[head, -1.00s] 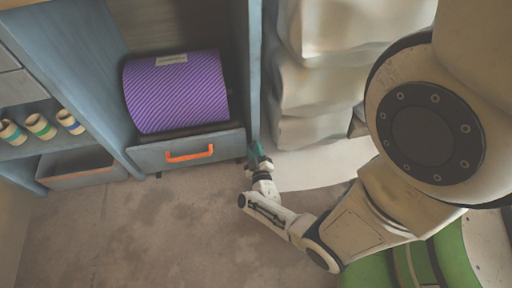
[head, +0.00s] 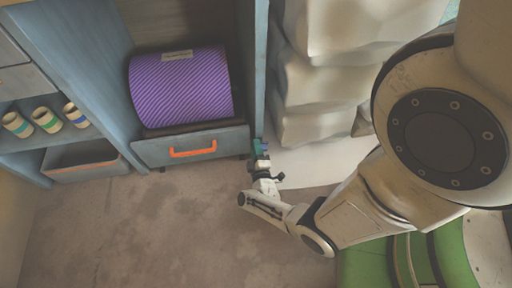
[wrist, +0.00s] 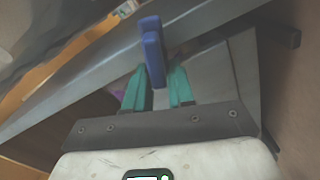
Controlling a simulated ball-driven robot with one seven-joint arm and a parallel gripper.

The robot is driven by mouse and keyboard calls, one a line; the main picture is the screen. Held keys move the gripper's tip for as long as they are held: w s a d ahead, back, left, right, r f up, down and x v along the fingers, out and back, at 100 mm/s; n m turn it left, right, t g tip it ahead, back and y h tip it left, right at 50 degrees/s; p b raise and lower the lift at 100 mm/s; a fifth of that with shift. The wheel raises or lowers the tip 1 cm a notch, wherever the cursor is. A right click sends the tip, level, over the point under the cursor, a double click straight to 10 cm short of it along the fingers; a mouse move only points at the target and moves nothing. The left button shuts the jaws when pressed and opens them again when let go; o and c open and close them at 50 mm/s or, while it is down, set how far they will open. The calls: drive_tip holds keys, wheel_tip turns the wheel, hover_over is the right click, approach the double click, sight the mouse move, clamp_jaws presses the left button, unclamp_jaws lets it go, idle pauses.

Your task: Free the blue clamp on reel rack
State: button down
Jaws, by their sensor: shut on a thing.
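The blue clamp (wrist: 152,48) is a small upright blue piece at the edge of a grey-blue panel of the reel rack (wrist: 95,84) in the wrist view. My gripper (wrist: 158,75) has teal fingers on either side of the clamp's lower end and is shut on it. In the head view my gripper (head: 260,149) is at the foot of the rack's right post (head: 259,75). The clamp is too small there to make out well. The rack holds a purple striped reel (head: 182,90) above a drawer with an orange handle (head: 193,149).
Pale stacked sacks (head: 325,80) stand close to the right of the post. Striped rolls (head: 47,119) sit on a shelf at the left above an open bin (head: 84,168). The floor (head: 150,225) in front is clear.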

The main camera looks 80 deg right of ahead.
idle(0.4)
drive_tip(key=c, duration=1.1)
unclamp_jaws()
drive_tip(key=shift+a, duration=0.1)
drive_tip(key=p+v, duration=0.2)
drive_tip(key=v, duration=0.8)
drive_tip(key=shift+s+a+f, duration=0.1)
drive_tip(key=shift+s+a, duration=0.1)
drive_tip(key=shift+a, duration=0.1)
